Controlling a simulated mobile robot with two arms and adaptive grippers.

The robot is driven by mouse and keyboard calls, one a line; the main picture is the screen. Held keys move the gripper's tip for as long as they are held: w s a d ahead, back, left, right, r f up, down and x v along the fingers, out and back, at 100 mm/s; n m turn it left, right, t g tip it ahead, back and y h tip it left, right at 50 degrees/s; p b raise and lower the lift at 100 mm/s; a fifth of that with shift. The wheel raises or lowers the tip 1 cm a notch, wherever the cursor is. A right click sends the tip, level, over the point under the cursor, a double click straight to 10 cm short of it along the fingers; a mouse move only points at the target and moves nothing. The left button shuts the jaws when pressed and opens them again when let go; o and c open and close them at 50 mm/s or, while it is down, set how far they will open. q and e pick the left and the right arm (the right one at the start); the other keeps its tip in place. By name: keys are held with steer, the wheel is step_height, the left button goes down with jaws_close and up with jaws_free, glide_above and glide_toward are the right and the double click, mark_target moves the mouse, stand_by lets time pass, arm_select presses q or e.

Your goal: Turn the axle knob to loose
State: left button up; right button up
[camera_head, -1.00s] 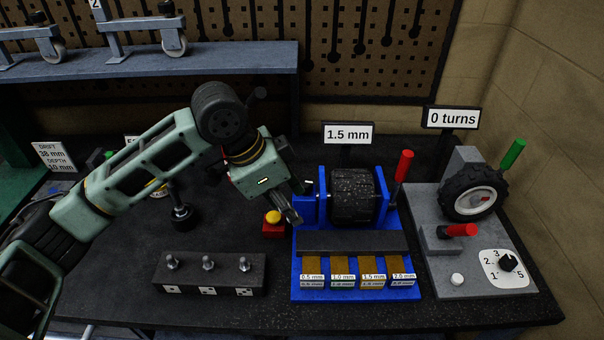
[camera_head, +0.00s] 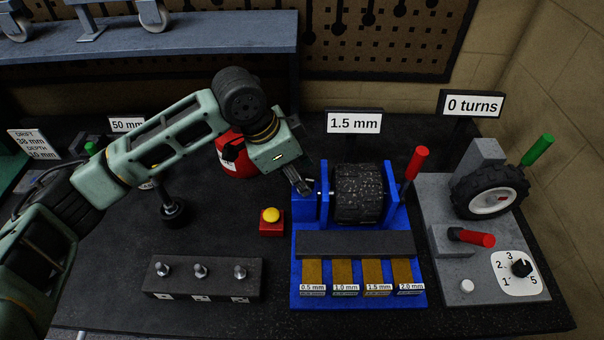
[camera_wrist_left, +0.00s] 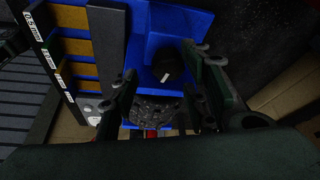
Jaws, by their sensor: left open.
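The blue fixture (camera_head: 300,266) holds a black treaded wheel (camera_head: 359,194) on its axle, with a "1.5 mm" sign behind it. In the left wrist view, the axle knob (camera_wrist_left: 166,66) is a dark round knob with a short white mark, on the blue fixture's end. In the head view the knob cannot be made out behind my gripper. My left gripper (camera_head: 304,189) is at the fixture's left end. In the left wrist view, its open fingers (camera_wrist_left: 160,62) stand on either side of the knob; contact cannot be told. My right gripper is not in view.
A red lever (camera_head: 415,163) rises at the fixture's right. A red box with a yellow button (camera_head: 271,216) stands left of the fixture. A dark block with several studs (camera_head: 202,280) lies front left. A grey stand (camera_head: 440,285) with a tyre and dial stands right.

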arm_select(q)
steer(key=shift+w+x, duration=0.2)
steer(key=shift+x, duration=0.85)
steer(key=shift+f, duration=0.25)
steer(key=shift+w, duration=0.1)
steer(key=c, duration=0.7)
steer(key=shift+f, duration=0.1)
steer(key=c, duration=0.3)
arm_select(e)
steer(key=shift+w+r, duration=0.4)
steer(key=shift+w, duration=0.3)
arm_select(q)
steer(key=shift+p, duration=0.3)
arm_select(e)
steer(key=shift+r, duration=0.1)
